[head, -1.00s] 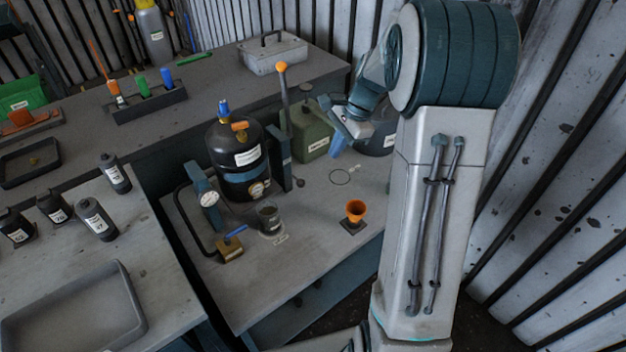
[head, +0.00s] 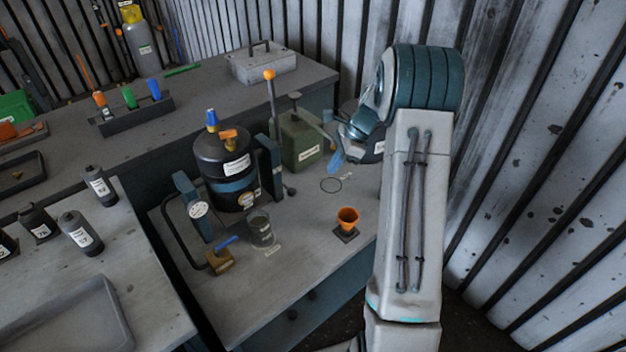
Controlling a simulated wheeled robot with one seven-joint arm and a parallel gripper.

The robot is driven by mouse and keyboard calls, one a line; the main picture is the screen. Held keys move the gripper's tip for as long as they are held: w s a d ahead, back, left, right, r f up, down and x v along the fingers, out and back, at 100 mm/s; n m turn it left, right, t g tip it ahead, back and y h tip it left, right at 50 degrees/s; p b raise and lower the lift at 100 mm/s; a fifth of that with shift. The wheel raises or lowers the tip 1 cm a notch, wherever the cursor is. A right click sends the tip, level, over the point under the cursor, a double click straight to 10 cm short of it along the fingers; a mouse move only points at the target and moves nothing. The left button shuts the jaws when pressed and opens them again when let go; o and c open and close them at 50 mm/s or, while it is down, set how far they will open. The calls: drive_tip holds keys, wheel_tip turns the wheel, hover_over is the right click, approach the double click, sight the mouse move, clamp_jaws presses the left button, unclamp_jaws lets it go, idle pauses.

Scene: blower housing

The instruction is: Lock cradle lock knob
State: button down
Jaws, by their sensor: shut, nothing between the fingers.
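A black canister (head: 222,165) with a blue band stands upright on the near bench between the teal uprights of a cradle (head: 270,165). A small dark round knob (head: 290,190) sticks out low on the right upright; it looks like the cradle lock knob, but its setting is too small to tell. An orange-tipped lever (head: 269,76) rises behind that upright. My gripper (head: 335,160), with blue fingers, is shut and empty. It is to the right of the knob, apart from it, in front of a dark round container. My wrist is partly hidden.
A green can (head: 301,138) stands behind the right upright. An orange funnel (head: 347,218), a glass jar (head: 262,230), a brass block with a blue handle (head: 221,260) and a round gauge (head: 198,210) are in front. Bare bench lies between knob and funnel.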

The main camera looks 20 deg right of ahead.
drive_tip(key=w+a+f+p, duration=0.1)
drive_tip(key=a+f, duration=0.7)
drive_tip(key=shift+w+p, duration=0.25)
drive_tip(key=shift+p, duration=0.1)
drive_tip(key=shift+a, duration=0.1)
drive_tip(key=w+d+r+b, duration=0.1)
drive_tip(key=d+r, duration=0.6)
drive_tip(key=r, duration=0.1)
drive_tip(key=shift+d+r, duration=0.15)
drive_tip(key=shift+r, duration=0.05)
idle(0.7)
